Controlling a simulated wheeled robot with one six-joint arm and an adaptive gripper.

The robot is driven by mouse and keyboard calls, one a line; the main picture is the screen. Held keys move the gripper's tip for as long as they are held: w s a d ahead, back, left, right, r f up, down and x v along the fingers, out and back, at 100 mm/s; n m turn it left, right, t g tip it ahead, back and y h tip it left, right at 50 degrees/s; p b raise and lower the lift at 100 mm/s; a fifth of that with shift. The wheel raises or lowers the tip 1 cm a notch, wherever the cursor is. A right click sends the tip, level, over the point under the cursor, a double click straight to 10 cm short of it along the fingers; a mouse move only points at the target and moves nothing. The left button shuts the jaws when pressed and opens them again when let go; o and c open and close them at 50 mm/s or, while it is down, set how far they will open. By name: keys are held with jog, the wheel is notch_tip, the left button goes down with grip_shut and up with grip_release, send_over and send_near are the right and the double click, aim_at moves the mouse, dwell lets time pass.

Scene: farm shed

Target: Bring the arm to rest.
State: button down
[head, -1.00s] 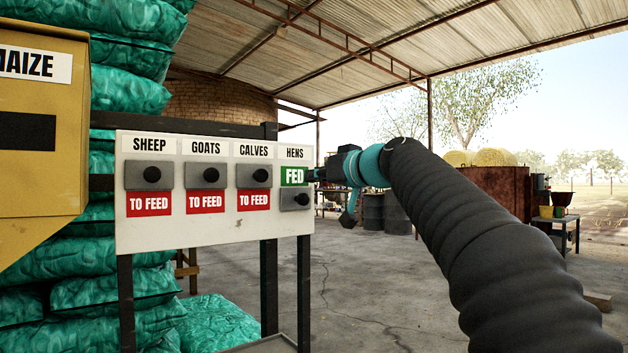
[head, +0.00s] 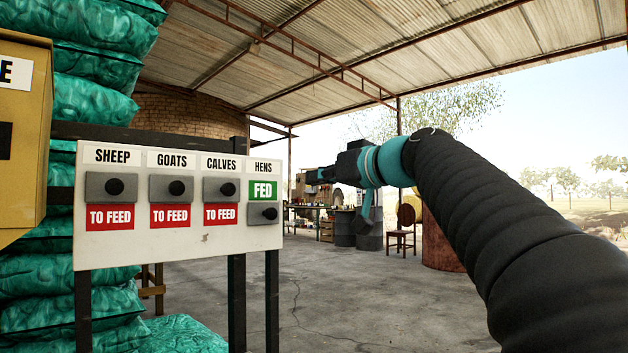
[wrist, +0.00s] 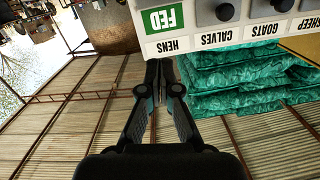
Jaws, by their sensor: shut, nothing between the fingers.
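My gripper (head: 310,177) is held out in front of me, a little to the right of the white feeding board (head: 190,242), with clear space between them. In the wrist view my gripper (wrist: 158,66) has its fingers together and empty. The board has panels for sheep, goats, calves and hens. The hens panel reads FED in green (head: 263,190) with its knob (head: 268,213) low. The sheep (head: 115,187), goats (head: 177,188) and calves (head: 228,189) knobs sit high above red TO FEED labels.
Green sacks (head: 95,100) are stacked behind the board at left, near a yellow maize bin (head: 27,130). A chair (head: 402,236), dark barrels (head: 368,232) and a rusty tank (head: 440,240) stand farther back. The concrete floor (head: 345,300) in the middle is open.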

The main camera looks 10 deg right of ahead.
dwell(0.4)
jog(key=s+d+f+m+g+h, duration=0.1)
jog(key=d+f+m+g+h, duration=0.15)
jog(key=f, duration=0.95)
jog(key=s+d+f+m+g+h, duration=0.2)
jog(key=f+m+h, duration=0.15)
jog(key=f, duration=0.85)
jog(key=s+d+f+g+h+p, duration=0.1)
jog(key=s+f+g+h+p, duration=0.1)
jog(key=s+f, duration=0.8)
jog(key=s+d+f+g+h+p, duration=0.1)
jog(key=s+f+g+h+p, duration=0.1)
jog(key=s+f, duration=0.7)
jog(key=s+p, duration=0.1)
jog(key=s, duration=0.7)
jog(key=shift+f+p, duration=0.4)
jog(key=shift+d, duration=0.1)
